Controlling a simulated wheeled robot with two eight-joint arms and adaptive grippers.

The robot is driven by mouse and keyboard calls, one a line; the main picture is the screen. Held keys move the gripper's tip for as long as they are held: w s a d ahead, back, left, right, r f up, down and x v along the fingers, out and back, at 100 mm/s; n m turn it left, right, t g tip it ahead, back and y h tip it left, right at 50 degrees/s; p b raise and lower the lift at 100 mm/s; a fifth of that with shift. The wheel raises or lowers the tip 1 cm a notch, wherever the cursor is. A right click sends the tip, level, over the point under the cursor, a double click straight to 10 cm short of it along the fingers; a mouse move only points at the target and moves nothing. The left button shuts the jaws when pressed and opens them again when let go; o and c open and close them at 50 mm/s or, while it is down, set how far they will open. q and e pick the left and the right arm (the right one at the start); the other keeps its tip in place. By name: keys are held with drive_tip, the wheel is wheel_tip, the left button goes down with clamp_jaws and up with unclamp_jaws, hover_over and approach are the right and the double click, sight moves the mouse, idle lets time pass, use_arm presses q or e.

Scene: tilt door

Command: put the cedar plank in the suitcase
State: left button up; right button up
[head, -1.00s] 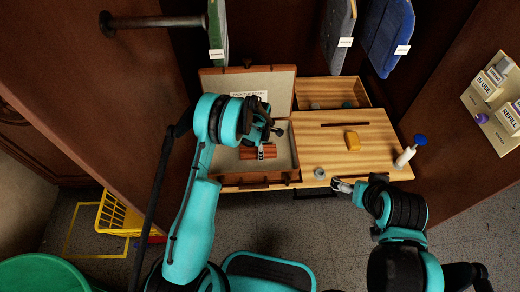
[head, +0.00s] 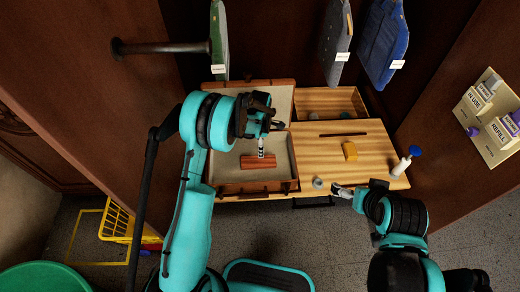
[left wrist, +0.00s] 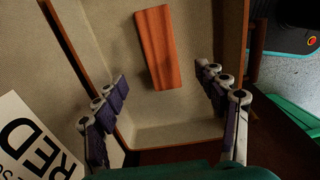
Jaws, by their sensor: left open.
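The cedar plank (head: 257,161), a reddish-brown block, lies flat on the beige lining inside the open suitcase (head: 227,175). In the left wrist view the plank (left wrist: 158,48) rests on the lining, clear of the suitcase walls (left wrist: 235,40). My left gripper (head: 262,147) is above the suitcase. Its fingers are spread wide and empty, apart from the plank, in the left wrist view (left wrist: 163,88). My right gripper (head: 340,190) is low at the front edge of the wooden worktop, beside a small grey cylinder (head: 318,183); its jaw state is too small to tell.
Hanging garments (head: 385,45) are above. A yellow crate (head: 117,222) is on the floor.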

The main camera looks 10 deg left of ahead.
use_arm(q)
drive_tip(key=s+a+r+m+t, duration=0.15)
drive_tip(key=s+r+m, duration=0.35)
drive_tip(key=r, duration=0.6)
drive_tip(key=s+a+r+m+t, duration=0.15)
drive_tip(key=s+r+m, duration=0.4)
drive_tip(key=r, duration=0.55)
drive_tip(key=s+r+m+t, duration=0.1)
drive_tip(key=s+m+t, duration=0.1)
drive_tip(key=s+m, duration=0.3)
drive_tip(key=s+r+m+t, duration=0.2)
drive_tip(key=s+m, duration=0.3)
drive_tip(key=s, duration=0.6)
drive_tip(key=shift+s+a+r+m, duration=0.2)
drive_tip(key=shift+a+r+m, duration=0.1)
drive_tip(key=shift+a+m, duration=0.05)
